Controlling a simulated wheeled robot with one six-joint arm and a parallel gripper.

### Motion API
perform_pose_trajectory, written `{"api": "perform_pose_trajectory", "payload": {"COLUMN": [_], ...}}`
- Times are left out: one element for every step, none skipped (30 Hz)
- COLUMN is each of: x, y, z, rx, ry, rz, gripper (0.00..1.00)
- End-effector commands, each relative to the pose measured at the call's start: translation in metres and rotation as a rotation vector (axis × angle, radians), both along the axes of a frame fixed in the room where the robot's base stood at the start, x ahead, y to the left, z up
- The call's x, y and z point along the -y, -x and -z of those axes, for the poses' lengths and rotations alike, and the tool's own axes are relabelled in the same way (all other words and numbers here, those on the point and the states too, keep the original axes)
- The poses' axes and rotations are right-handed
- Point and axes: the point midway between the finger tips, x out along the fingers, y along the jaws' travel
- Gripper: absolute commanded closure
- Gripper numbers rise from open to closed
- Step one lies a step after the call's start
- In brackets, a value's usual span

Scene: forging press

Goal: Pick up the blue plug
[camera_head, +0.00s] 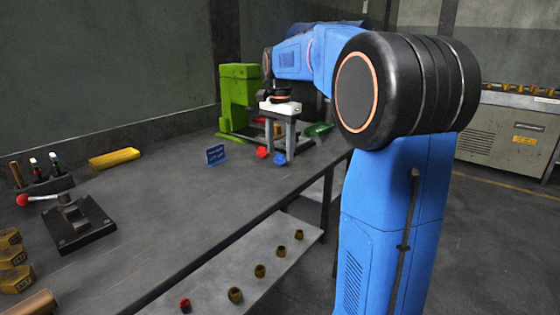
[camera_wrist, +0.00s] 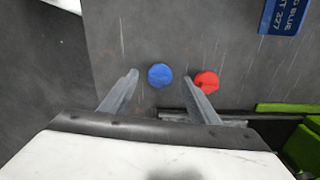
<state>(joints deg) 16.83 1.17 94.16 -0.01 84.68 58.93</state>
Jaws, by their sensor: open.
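The blue plug (camera_wrist: 160,75) is a small round piece on the grey table, seen from above in the wrist view between my finger lines and a little beyond the tips. In the head view the blue plug (camera_head: 280,159) shows by the foot of my gripper (camera_head: 276,158). My gripper (camera_wrist: 160,77) is open and points down, with nothing between its fingers. A red plug (camera_wrist: 206,80) lies just right of the blue one, close to my right fingertip. The red plug also shows in the head view (camera_head: 262,152), left of the blue one.
A blue sign (camera_head: 215,155) stands nearby on the table. A green press (camera_head: 238,95) and a green tray (camera_head: 318,129) are behind my gripper. A yellow tray (camera_head: 114,158) and a black lever fixture (camera_head: 80,222) are farther left. A lower shelf (camera_head: 215,280) holds several brass pieces.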

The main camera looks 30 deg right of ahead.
Motion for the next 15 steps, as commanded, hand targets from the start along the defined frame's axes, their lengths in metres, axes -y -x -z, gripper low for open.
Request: {"api": "perform_pose_trajectory", "payload": {"x": [-0.0001,-0.0001,-0.0001,-0.0001,0.0,0.0,0.0,0.0,0.0,0.0,-0.0001,-0.0001,-0.0001,0.0,0.0], "y": [0.0003,0.0004,0.0004,0.0004,0.0003,0.0002,0.0002,0.0001,0.0001,0.0001,0.0001,0.0001,0.0001,0.0001,0.0001], "z": [0.0055,0.0078,0.01,0.0111,0.0118,0.0124,0.0125,0.0125,0.0124,0.0123,0.0123,0.0123,0.0123,0.0123,0.0123], "rx": [0.0,-0.001,0.0,0.0,0.0,0.001,0.001,0.001,0.001,0.001,0.001,0.001,0.001,0.001,0.001], "ry": [0.0,0.0,0.0,0.0,0.001,0.001,0.001,0.001,0.001,0.001,0.001,0.001,0.001,0.001,0.001], "rz": [0.0,0.0,0.0,0.0,0.0,0.0,0.0,0.0,0.0,0.0,0.0,0.0,0.0,0.0,0.0], "gripper": [0.44,0.44,0.44,0.44,0.44,0.44,0.44,0.44,0.44,0.44,0.44,0.49,0.56,0.64,0.73]}}
